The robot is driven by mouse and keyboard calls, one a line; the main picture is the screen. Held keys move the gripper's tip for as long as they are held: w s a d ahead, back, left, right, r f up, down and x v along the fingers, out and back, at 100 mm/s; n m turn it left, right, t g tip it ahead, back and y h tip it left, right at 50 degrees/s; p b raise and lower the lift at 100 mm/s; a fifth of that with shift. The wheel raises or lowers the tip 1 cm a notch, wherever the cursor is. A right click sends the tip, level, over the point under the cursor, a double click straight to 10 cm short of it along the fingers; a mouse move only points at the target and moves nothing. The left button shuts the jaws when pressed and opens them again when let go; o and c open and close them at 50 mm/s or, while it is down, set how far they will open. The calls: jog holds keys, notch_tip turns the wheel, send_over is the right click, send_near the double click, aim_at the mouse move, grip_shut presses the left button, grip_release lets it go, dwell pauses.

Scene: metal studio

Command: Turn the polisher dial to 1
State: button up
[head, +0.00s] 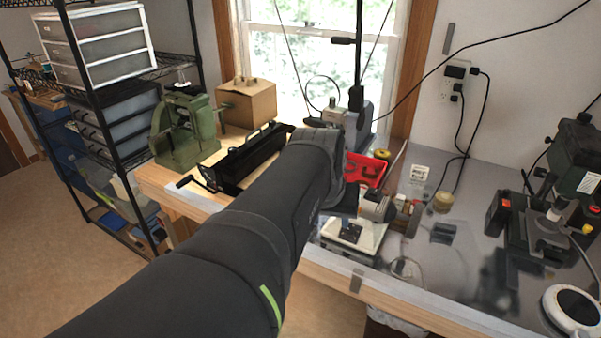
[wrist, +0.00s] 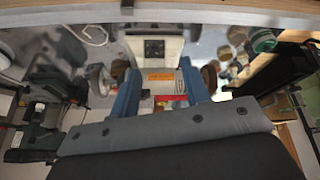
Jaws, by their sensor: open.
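The polisher (head: 357,236) stands on the bench, with a pale base, a dark control panel and a grey motor. In the wrist view the polisher (wrist: 170,45) is at top centre, with its dark square panel (wrist: 154,49) facing the camera. The dial's number marks are too small to read. My gripper (wrist: 161,80) is open; its two blue fingers point toward the polisher on either side of its body, and nothing is held. I cannot tell whether they touch it. In the head view my arm hides most of the gripper.
A red tray (head: 366,170) lies behind the polisher. Bench space between is mostly clear.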

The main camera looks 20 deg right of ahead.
send_near(350, 231)
jog(key=shift+g, duration=0.3)
jog(key=x, duration=0.8)
jog(key=shift+w+f, duration=0.2)
jog(key=shift+w, duration=0.15)
grip_shut()
